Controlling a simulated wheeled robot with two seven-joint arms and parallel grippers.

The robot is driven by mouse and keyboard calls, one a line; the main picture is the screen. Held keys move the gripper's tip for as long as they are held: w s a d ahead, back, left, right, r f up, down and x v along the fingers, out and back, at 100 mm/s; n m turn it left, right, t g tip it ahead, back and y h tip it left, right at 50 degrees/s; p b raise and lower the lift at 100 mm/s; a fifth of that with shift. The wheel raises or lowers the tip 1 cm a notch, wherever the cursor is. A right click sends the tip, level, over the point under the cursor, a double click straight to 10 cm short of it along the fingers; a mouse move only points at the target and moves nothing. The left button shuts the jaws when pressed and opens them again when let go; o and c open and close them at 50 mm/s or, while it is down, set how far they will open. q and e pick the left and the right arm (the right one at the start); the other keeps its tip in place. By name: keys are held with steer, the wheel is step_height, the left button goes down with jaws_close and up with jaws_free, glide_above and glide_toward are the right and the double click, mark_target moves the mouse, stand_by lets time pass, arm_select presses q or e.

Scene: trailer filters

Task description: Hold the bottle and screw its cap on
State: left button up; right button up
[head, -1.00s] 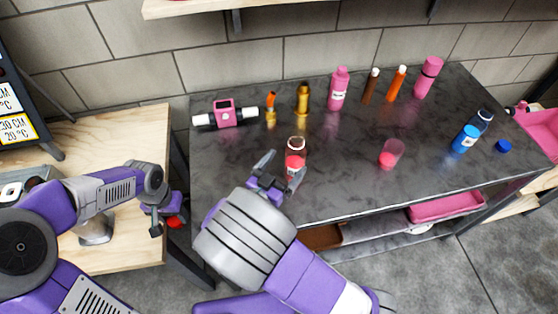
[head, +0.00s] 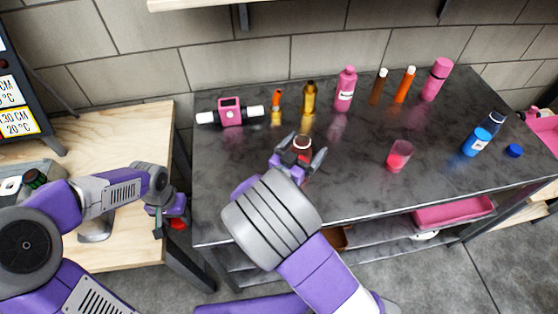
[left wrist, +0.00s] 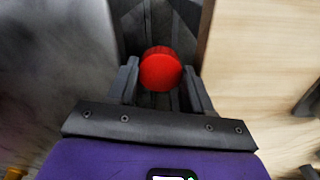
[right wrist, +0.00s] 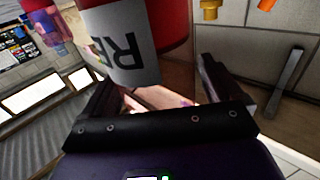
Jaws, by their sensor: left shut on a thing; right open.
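The bottle (head: 302,143) is red with a white label and stands upright on the dark table near its front edge. My right gripper (head: 298,160) is open, with its fingers on either side of the bottle. In the right wrist view the bottle's labelled side (right wrist: 135,55) is large, just beyond and between the open fingers; no contact can be made out. The red cap (left wrist: 160,70) is between the fingers of my left gripper (left wrist: 160,85), which is shut on it. In the head view the cap (head: 178,224) hangs low by the wooden table's edge.
Several bottles and a pink device (head: 230,112) line the back. The dark table (head: 350,185) is clear between bottle and cup.

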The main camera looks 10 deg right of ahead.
stand_by(0.3)
steer(key=c, duration=1.2)
arm_select(q)
steer(key=shift+r, duration=0.15)
arm_select(e)
steer(key=shift+r, duration=0.25)
steer(key=shift+c, duration=0.2)
